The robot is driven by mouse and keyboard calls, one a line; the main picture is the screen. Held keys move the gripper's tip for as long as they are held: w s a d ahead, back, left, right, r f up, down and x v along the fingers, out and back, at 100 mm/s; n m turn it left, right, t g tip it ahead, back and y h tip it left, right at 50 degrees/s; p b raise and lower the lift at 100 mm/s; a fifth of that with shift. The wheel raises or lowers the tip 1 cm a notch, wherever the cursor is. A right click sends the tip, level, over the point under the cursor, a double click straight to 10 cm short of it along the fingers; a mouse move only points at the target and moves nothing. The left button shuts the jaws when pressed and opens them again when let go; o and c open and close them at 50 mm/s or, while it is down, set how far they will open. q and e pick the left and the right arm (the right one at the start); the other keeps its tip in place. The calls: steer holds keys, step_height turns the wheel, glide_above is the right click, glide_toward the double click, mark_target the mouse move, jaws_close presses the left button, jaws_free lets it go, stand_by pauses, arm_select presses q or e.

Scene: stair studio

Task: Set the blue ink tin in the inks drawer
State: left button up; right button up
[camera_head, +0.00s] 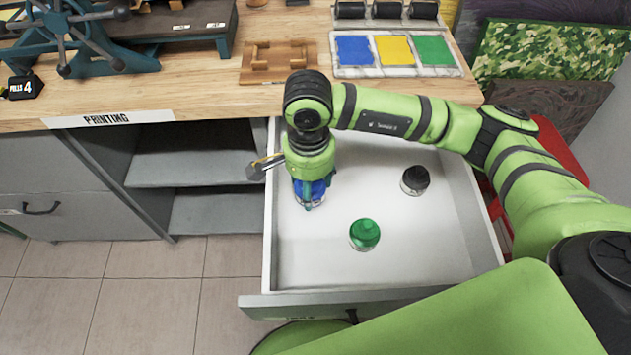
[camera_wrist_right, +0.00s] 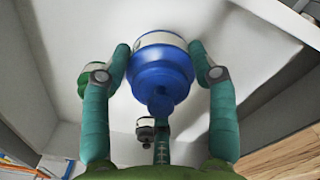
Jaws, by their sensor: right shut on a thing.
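The blue ink tin (camera_head: 309,188) is inside the open inks drawer (camera_head: 300,270), towards its left side. It shows large in the right wrist view (camera_wrist_right: 160,75). My right gripper (camera_head: 311,197) is over it from above, with its fingers (camera_wrist_right: 160,68) on both sides of the tin, shut on it. The gripper hides much of the tin in the head view. I cannot tell whether the tin's base touches the drawer floor. My left gripper is not in view.
A green tin (camera_head: 364,234) and a black-topped tin (camera_head: 415,180) stand in the drawer, apart from the blue one. The drawer's front right is clear. The wooden bench top (camera_head: 200,85) lies behind the drawer, with an ink slab (camera_head: 395,55) on it.

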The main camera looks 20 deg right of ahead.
steer(key=shift+w+d+f, duration=0.3)
steer(key=shift+w+f, duration=0.1)
steer(key=shift+w, duration=0.2)
steer(key=shift+w+d+f, duration=0.25)
steer(key=shift+w+f, duration=0.1)
steer(key=shift+w, duration=0.25)
steer(key=shift+f+p, duration=0.4)
steer(key=shift+f, duration=1.6)
steer(key=shift+f, duration=0.1)
steer(key=o, duration=1.5)
step_height(320, 180, up, 12)
steer(key=shift+r+b, duration=0.1)
steer(key=shift+b, duration=0.3)
